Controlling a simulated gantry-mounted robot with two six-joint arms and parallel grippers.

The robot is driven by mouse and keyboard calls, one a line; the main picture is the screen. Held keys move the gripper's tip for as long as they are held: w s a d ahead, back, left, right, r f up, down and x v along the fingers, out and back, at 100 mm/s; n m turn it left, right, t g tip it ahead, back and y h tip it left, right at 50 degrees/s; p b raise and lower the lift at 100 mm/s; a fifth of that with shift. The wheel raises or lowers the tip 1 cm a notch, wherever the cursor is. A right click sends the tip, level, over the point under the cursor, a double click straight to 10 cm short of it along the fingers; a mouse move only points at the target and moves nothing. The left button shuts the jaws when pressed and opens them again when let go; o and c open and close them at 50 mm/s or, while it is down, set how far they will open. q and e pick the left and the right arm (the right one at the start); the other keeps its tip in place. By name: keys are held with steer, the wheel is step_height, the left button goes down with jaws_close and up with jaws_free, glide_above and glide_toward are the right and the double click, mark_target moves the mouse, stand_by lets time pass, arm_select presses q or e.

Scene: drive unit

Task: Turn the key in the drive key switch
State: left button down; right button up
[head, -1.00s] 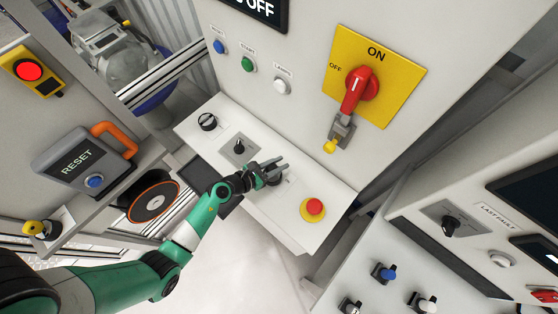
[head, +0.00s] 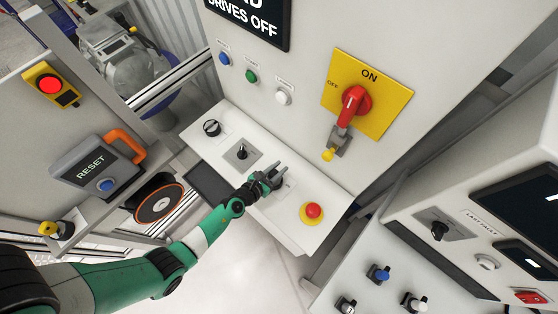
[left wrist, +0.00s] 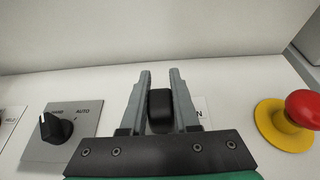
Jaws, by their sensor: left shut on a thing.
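The drive key switch sits on the white sloping console (head: 225,132), between a black selector knob and a red emergency stop. In the left wrist view the black key head (left wrist: 160,110) stands between the two grey fingers of my left gripper (left wrist: 160,80). The fingers are shut on it, and a label beside it is partly covered. In the head view my left gripper (head: 273,176) is down at the console, and it hides most of the key and switch. How far the key is turned cannot be told. My right gripper is not in view.
The red emergency stop (head: 313,211) on its yellow base is right of the gripper; the selector knob (head: 242,153) on a grey plate is left. A red main switch (head: 352,103) reads ON above. The display (head: 248,22) reads "DRIVES OFF".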

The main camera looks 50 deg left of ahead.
arm_select(q)
steer(key=shift+a+r+n+y+p, duration=0.1)
steer(key=shift+r+n+y+p, duration=0.05)
steer(key=shift+n+y+p, duration=0.65)
steer(key=shift+a+p, duration=0.1)
steer(key=shift+p, duration=0.35)
steer(key=shift+y, duration=0.3)
steer(key=c, duration=0.6)
jaws_free()
